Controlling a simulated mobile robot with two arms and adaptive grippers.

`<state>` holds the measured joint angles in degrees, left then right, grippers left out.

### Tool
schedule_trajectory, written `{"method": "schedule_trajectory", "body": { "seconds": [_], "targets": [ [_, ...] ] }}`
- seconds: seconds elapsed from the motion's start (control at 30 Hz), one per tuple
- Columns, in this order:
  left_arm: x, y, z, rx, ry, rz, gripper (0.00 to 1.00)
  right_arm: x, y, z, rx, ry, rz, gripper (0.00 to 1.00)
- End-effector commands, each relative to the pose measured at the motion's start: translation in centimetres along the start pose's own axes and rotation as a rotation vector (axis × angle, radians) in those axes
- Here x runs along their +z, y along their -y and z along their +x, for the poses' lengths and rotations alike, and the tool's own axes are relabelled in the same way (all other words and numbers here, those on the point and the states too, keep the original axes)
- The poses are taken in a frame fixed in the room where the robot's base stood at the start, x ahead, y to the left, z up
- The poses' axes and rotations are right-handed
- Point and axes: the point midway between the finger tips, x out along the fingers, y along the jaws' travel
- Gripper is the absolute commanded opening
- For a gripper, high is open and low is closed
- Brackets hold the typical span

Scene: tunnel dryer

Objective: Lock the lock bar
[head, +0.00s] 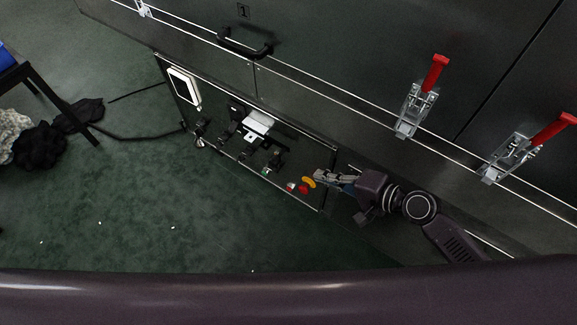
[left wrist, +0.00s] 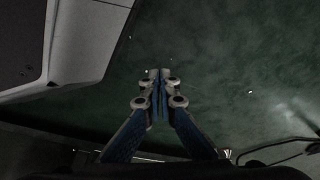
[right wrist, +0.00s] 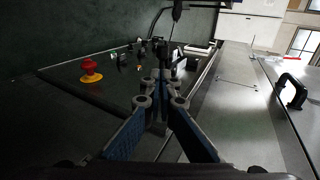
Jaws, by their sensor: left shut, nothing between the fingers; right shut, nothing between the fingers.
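A dark control panel (head: 222,132) on the dryer's side carries a black mechanism with a pale plate (head: 258,122) and black bar-like parts; I cannot tell for certain which part is the lock bar. These parts also show small and dark in the right wrist view (right wrist: 160,48), beyond my fingers. My right gripper (head: 322,176) is shut and empty at the panel's right end, close to a red button on a yellow base (head: 306,185), which also shows in the right wrist view (right wrist: 90,72). My left gripper (left wrist: 160,76) is shut and empty above the green floor, outside the head view.
Two red-handled clamps (head: 419,100) (head: 522,147) and a black handle (head: 245,46) stick out from the dryer's dark panels. A white-framed box (head: 184,87) sits at the panel's left end. Cables and dark cloth (head: 80,116) lie at left. The green floor is mostly clear.

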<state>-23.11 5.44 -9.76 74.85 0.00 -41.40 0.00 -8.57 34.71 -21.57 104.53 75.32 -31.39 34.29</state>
Motion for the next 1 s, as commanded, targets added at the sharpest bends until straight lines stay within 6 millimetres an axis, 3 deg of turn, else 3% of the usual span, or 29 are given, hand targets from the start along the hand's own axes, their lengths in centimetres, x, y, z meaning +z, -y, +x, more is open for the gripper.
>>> {"method": "schedule_trajectory", "body": {
  "seconds": [0.37, 0.53, 0.77, 1.0],
  "targets": [
    [-0.1, 0.0, 0.0, 0.0, -0.001, 0.0, 0.0, 0.2, 0.5, 0.0, -0.01, 0.008, 0.01, 0.0],
    [-0.3, 0.0, -0.1, 0.0, -0.003, 0.0, 0.0, 0.2, 0.5, 1.0, -0.011, 0.007, 0.01, 0.0],
    [-1.0, 0.0, -0.6, 0.0, -0.007, -0.001, 0.0, 0.2, 0.6, 5.4, -0.013, 0.008, 0.009, 0.0],
    [-3.1, 0.2, -2.3, -0.003, -0.024, -0.005, 0.0, 0.3, 0.5, 10.5, -0.011, 0.009, 0.009, 0.0]
  ]
}}
